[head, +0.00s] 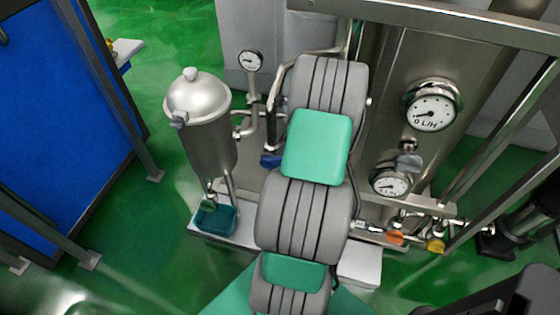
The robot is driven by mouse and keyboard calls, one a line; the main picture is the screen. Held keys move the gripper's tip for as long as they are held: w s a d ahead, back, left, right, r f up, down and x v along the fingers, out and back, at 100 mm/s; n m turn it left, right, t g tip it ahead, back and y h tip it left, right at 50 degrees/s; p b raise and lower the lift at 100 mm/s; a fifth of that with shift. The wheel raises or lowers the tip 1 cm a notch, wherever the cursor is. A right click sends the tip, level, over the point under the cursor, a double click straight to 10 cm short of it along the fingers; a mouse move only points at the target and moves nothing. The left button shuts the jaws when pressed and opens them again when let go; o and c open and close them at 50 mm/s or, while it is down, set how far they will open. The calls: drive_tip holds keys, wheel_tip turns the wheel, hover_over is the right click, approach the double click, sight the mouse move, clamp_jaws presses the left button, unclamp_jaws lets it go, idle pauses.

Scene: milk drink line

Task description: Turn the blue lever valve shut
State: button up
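A small blue part (270,160), which looks like the blue lever valve, shows low among the steel pipes just left of my arm. My arm covers its right side, so I cannot tell how its lever is turned. My arm, grey with green pads, rises from the bottom middle of the head view to the top middle. My gripper is not in view, hidden behind or below the arm links. I cannot see whether it touches the valve.
A steel filter vessel (208,130) stands left of the pipes, above a teal tray (214,219). Gauges (432,105) are on the right, with an orange valve handle (395,237) and a yellow one (436,245) below. Green floor (140,225) is clear at left.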

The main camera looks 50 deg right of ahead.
sight(273, 162)
drive_tip(key=shift+s+d+f+m, duration=0.5)
drive_tip(key=shift+d+f+m, duration=0.2)
drive_tip(key=shift+d+f, duration=0.1)
drive_tip(key=x, duration=0.7)
drive_tip(key=shift+w+f, duration=0.2)
clamp_jaws()
idle(0.4)
